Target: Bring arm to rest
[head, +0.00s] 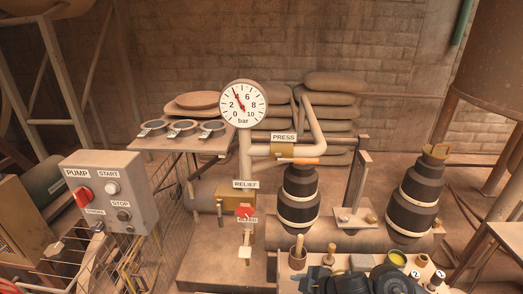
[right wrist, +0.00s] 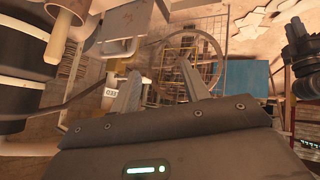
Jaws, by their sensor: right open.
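My right gripper (right wrist: 158,85) shows in the right wrist view with its two grey fingers spread apart and nothing between them. Beyond the fingers are a wire grid (right wrist: 185,62) and a dark ring (right wrist: 222,70), apart from the fingertips as far as I can tell. In the head view, dark shapes (head: 385,281) at the bottom edge look like part of my right arm; its fingers cannot be made out there. My left gripper is in neither view.
A control box (head: 110,190) stands at left. The gauge (head: 243,103) rises on pipes at the middle. Two black banded cylinders, one central (head: 299,197) and one right (head: 415,200), stand behind a tray (head: 290,285). A wooden-handled tool (head: 298,247) stands up at the tray. A side table (head: 180,146) holds rings.

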